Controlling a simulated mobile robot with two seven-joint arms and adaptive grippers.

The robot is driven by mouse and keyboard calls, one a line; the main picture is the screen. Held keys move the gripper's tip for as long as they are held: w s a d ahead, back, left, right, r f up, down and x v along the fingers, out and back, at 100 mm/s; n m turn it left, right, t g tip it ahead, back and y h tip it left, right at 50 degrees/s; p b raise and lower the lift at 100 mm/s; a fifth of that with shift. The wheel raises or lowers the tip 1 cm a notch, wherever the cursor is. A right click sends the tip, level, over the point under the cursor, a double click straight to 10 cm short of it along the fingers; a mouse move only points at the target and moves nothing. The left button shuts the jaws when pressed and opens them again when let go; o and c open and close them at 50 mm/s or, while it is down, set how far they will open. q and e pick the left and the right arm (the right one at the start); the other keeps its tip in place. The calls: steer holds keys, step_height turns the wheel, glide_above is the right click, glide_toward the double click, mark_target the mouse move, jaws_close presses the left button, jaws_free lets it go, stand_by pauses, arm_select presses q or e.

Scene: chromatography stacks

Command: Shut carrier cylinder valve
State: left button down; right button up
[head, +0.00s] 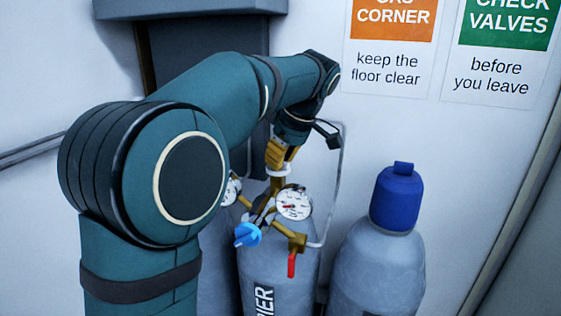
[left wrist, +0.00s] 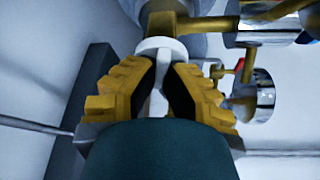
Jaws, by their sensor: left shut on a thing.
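The carrier cylinder (head: 262,272) is grey, stands upright, and its label partly shows, ending in "RIER". A brass valve with a white handle (head: 279,171) stands on its top. My left gripper (head: 281,158) reaches down onto this handle from above. In the left wrist view, the yellow fingers of my left gripper (left wrist: 158,88) are closed on either side of the white handle (left wrist: 160,46). The brass valve body (left wrist: 163,20) lies just beyond it. The fingers hide part of the handle, so its turned position cannot be told. My right gripper is not in view.
A pressure gauge (head: 293,204), blue knob (head: 247,234) and red lever (head: 291,264) sit close around the valve. A blue-capped cylinder (head: 375,265) stands to the right. Another gauge (head: 233,190) shows behind my arm. Signs hang on the wall behind.

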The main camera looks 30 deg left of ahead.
arm_select(q)
steer(key=m, duration=0.2)
steer(key=m+t+b, duration=0.1)
steer(key=m, duration=0.1)
steer(key=shift+s+f+m+t+h, duration=0.15)
steer(key=shift+m+t+h, duration=0.15)
steer(key=shift+m, duration=0.1)
steer(key=m+t, duration=0.1)
steer(key=m, duration=0.2)
steer(key=shift+s+a+m+h+b, duration=0.1)
steer(key=shift+m+h+b, duration=0.2)
steer(key=shift+h, duration=0.1)
steer(key=m, duration=0.2)
steer(key=shift+m+t+h, duration=0.3)
steer(key=shift+t+h, duration=0.1)
steer(key=shift+m+h+p, duration=0.6)
steer(key=shift+m+h, duration=0.1)
steer(key=shift+m, duration=1.1)
steer(key=c, duration=1)
jaws_free()
steer(key=shift+a, duration=0.1)
steer(key=shift+c, duration=0.2)
steer(key=shift+r, duration=0.2)
